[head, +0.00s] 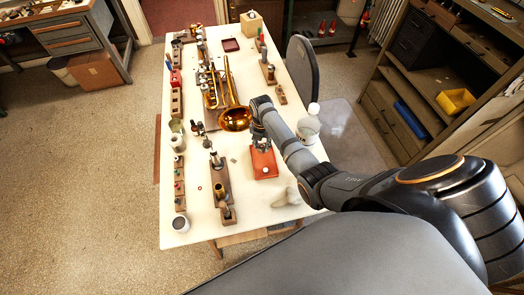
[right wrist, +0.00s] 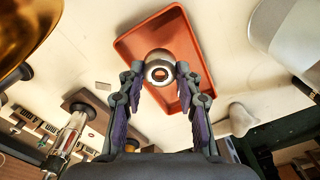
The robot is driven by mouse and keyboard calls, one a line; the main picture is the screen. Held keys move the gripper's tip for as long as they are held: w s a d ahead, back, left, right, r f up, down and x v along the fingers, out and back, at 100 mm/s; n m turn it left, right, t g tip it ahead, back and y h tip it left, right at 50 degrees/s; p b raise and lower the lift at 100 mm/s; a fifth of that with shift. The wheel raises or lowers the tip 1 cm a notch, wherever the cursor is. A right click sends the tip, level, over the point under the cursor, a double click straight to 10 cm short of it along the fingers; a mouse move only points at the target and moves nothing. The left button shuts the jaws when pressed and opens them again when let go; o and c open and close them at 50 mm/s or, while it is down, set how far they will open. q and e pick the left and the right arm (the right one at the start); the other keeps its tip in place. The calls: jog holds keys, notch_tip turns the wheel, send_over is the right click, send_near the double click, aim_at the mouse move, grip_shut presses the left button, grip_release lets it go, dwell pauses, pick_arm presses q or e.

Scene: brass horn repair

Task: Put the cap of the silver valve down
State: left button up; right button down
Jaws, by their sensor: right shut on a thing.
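My right gripper (head: 262,143) is above the red-orange tray (head: 265,171) on the white table. In the right wrist view it is shut on a small round silver cap (right wrist: 159,68), which has a dark ring and a reddish centre. The cap is between the fingertips, in front of the tray (right wrist: 129,47); whether it touches the tray cannot be told. A silver cylinder with a red part (right wrist: 67,135), perhaps the valve, stands at the lower left of that view. My left gripper is not in view.
A brass horn (head: 235,119) lies behind the tray, its bell close to my right gripper. A wooden block with upright parts (head: 221,186) stands left of the tray. A white container (head: 308,128) stands to the right.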

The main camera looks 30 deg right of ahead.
aim_at(262, 149)
jog(key=f+b, duration=0.3)
jog(key=f, duration=0.1)
jog(key=shift+d, duration=0.25)
jog(key=shift+a+r, duration=0.1)
jog(key=shift+r, duration=0.15)
jog(key=shift+f, duration=0.2)
jog(key=c, duration=0.9)
grip_release()
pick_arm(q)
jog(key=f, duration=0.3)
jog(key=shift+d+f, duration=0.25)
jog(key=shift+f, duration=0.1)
pick_arm(e)
jog(key=shift+r+p, duration=0.25)
jog(key=shift+p, duration=0.05)
notch_tip(262, 149, up, 12)
jog(key=shift+f, duration=0.1)
